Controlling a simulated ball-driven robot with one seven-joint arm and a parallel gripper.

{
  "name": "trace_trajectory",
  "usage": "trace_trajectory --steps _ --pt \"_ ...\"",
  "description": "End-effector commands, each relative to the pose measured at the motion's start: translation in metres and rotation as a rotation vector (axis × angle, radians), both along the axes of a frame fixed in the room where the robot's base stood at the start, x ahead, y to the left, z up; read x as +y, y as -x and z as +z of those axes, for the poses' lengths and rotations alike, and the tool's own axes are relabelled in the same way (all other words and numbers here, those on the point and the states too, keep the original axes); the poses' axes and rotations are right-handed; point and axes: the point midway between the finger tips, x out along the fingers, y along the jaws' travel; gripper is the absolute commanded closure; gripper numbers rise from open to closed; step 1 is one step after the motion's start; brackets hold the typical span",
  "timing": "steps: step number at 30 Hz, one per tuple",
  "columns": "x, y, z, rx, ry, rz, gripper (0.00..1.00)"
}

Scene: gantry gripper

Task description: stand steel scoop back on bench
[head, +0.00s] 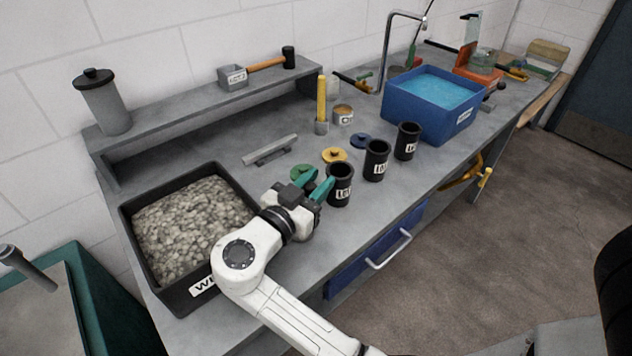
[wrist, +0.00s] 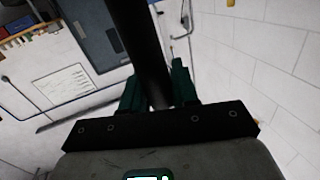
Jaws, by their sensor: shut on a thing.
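My gripper (head: 322,178) is over the bench, at the right edge of the stone-filled tray. Its teal fingers point up and right, with the tips close to the nearest black cup (head: 340,187). In the wrist view, a long dark rod-like thing (wrist: 138,45) sits between the fingers and runs out of the top of the frame. I cannot tell whether it is part of the steel scoop. A yellow-handled piece with a small grey cup-like foot (head: 321,105) stands upright on the bench (head: 225,155), apart from my gripper.
The black tray (head: 183,298) of stones is at the left. Black cups (head: 376,162) (head: 407,142) stand in a row, with yellow (head: 334,155) and blue (head: 360,140) lids nearby. A grey bar (head: 270,150) lies behind. A blue tub (head: 420,118) stands further along.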

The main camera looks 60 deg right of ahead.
Motion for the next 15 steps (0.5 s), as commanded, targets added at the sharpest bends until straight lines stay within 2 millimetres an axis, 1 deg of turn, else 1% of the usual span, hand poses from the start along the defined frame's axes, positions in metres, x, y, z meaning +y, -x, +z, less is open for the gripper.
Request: trace_trajectory --steps 3,4,6,11,15 --pt "0.0 0.0 -0.0031 -0.001 0.0 0.0 0.95" --pt "0.0 0.0 -0.0017 0.0 0.0 0.0 0.68" --pt "0.0 -0.0001 -0.0015 0.0 0.0 0.0 0.62" --pt "-0.0001 -0.0001 -0.0019 0.001 -0.001 0.0 0.46" --pt "0.0 -0.0002 -0.0025 0.002 -0.001 0.001 0.46"
